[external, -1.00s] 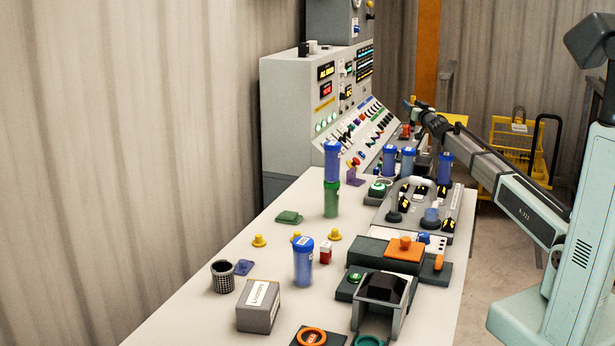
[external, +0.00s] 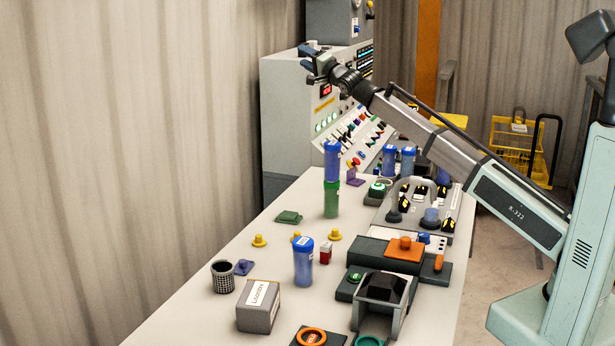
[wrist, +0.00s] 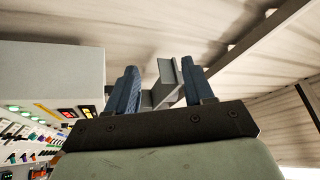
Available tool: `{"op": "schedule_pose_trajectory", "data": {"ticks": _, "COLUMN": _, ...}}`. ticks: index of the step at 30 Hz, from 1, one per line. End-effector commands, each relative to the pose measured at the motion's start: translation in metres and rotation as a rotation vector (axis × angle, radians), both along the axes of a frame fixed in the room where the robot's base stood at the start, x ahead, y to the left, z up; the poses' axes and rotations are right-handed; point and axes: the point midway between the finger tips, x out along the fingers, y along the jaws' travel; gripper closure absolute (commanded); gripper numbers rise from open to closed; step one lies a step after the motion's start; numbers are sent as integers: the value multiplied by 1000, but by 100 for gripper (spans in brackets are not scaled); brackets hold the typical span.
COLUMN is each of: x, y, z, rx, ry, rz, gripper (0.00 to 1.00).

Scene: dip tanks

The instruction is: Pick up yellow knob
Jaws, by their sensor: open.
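Several small yellow knobs sit on the pale table. One yellow knob (external: 259,241) is at the left, one (external: 335,234) is farther right, and another (external: 296,237) is partly hidden behind a blue canister. My gripper (external: 307,55) is raised high above the far part of the table, in front of the control console, well away from these knobs. In the wrist view its two blue fingers (wrist: 164,88) stand apart with nothing held between them. No yellow knob on the table shows in the wrist view.
A blue canister (external: 303,263) stands near the knobs. A blue canister (external: 332,161) is stacked on a green one (external: 332,199). A mesh cup (external: 223,277) and grey box (external: 259,306) stand nearer. The console (external: 290,120) rises at the back.

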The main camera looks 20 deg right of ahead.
Motion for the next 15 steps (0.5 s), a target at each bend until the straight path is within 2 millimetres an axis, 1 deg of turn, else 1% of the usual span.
{"op": "schedule_pose_trajectory", "data": {"ticks": 1, "x": -11, "y": 18, "z": 2, "rx": 38, "ry": 36, "rz": 25, "gripper": 48}}
{"op": "schedule_pose_trajectory", "data": {"ticks": 3, "x": -24, "y": 38, "z": 0, "rx": 93, "ry": 108, "rz": 50, "gripper": 48}}
{"op": "schedule_pose_trajectory", "data": {"ticks": 5, "x": -33, "y": 53, "z": -10, "rx": 138, "ry": 194, "rz": 61, "gripper": 48}}
{"op": "schedule_pose_trajectory", "data": {"ticks": 6, "x": -38, "y": 60, "z": -19, "rx": 161, "ry": 252, "rz": 61, "gripper": 48}}
{"op": "schedule_pose_trajectory", "data": {"ticks": 8, "x": -44, "y": 66, "z": -36, "rx": 186, "ry": 343, "rz": 51, "gripper": 48}}
{"op": "schedule_pose_trajectory", "data": {"ticks": 11, "x": -54, "y": 72, "z": -71, "rx": 210, "ry": 501, "rz": 22, "gripper": 48}}
{"op": "schedule_pose_trajectory", "data": {"ticks": 12, "x": -59, "y": 73, "z": -87, "rx": 216, "ry": 568, "rz": 6, "gripper": 48}}
{"op": "schedule_pose_trajectory", "data": {"ticks": 14, "x": -66, "y": 73, "z": -113, "rx": 219, "ry": 671, "rz": -22, "gripper": 48}}
{"op": "schedule_pose_trajectory", "data": {"ticks": 15, "x": -73, "y": 72, "z": -130, "rx": 219, "ry": 740, "rz": -42, "gripper": 48}}
